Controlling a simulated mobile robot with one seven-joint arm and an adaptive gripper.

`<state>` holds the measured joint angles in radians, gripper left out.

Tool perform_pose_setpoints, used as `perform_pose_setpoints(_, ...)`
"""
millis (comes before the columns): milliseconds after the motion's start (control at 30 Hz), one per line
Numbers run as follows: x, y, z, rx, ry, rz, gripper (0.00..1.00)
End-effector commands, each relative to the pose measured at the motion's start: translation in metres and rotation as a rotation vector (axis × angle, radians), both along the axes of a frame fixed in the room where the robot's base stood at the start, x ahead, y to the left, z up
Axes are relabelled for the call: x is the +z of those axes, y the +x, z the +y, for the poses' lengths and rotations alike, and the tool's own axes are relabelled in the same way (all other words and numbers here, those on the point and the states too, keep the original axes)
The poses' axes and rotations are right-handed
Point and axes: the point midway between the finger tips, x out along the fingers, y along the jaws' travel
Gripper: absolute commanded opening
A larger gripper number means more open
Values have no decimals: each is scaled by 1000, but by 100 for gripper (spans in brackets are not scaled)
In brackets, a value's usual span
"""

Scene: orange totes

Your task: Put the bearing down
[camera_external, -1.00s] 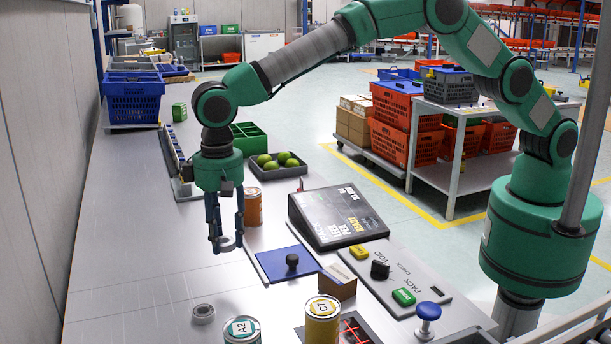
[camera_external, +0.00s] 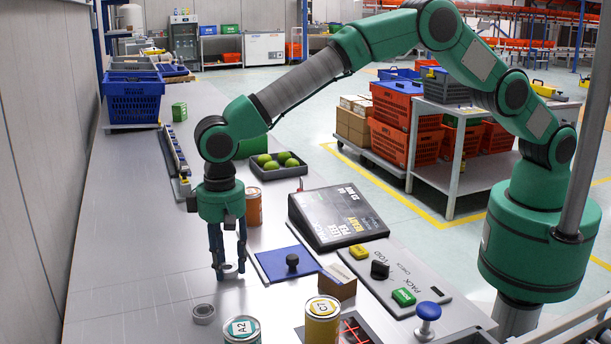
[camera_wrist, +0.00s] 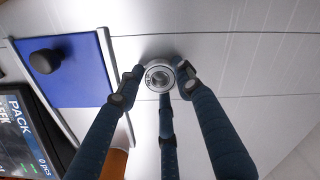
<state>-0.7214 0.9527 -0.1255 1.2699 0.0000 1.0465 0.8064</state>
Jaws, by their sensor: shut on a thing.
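The bearing, a small grey metal ring (camera_external: 231,267), is between the fingertips of my gripper (camera_external: 229,272), low over the grey bench. In the wrist view the bearing (camera_wrist: 158,76) is pinched by the dark fingers of my gripper (camera_wrist: 160,80), its round face and central hole showing. My gripper is shut on it and points straight down. The bearing is at or very near the bench surface; I cannot tell whether it touches.
A second grey ring (camera_external: 203,313) lies nearer the camera. A blue plate (camera_external: 275,263) with a black knob is to the right. An orange can (camera_external: 253,207) stands behind my gripper. Cans A2 (camera_external: 242,331) and C7 (camera_external: 322,322) stand in front. The bench's left side is clear.

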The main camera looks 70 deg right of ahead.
Motion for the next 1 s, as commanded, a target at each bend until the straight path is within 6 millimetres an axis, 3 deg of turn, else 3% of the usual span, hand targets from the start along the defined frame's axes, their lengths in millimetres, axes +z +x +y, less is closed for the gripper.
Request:
perform_pose_setpoints(500, -7, 1, 1, 0, 2, -2, 7)
perform_pose_setpoints(533, -7, 1, 1, 0, 2, -2, 39)
perform_pose_setpoints(600, -7, 1, 0, 0, 2, -2, 53)
perform_pose_setpoints(1000, -6, 0, 0, 0, 1, -1, 54)
